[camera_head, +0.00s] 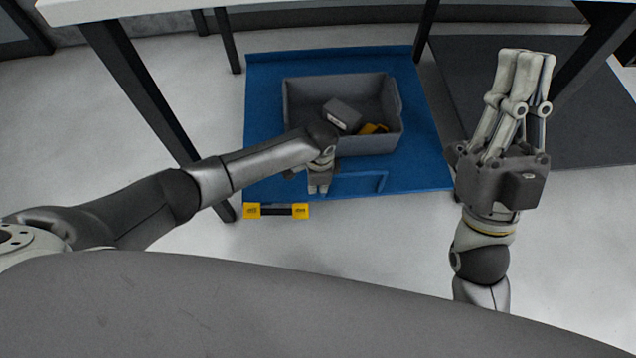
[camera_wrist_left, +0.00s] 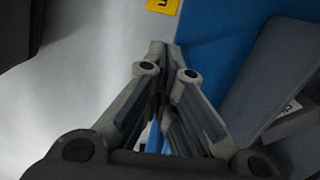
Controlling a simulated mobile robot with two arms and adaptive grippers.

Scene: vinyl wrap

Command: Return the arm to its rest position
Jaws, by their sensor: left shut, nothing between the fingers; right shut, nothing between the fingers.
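My left arm reaches in from the left in the head view. Its gripper (camera_head: 318,188) is shut and empty, just in front of the grey bin's near wall and above the blue mat. In the left wrist view the left gripper's fingers (camera_wrist_left: 168,58) meet at the tips with nothing between them. My right gripper (camera_head: 526,56) stands upright at the right of the head view. Its fingers are together and empty, and it is clear of the bin.
A grey bin (camera_head: 300,120) on a blue mat (camera_head: 425,150) holds a grey box (camera_head: 343,113) and a yellow item (camera_head: 373,129). A yellow-and-black object (camera_head: 277,211) lies at the mat's front edge. Dark table legs (camera_head: 150,95) stand left and right. A dark mat (camera_head: 590,130) lies at right.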

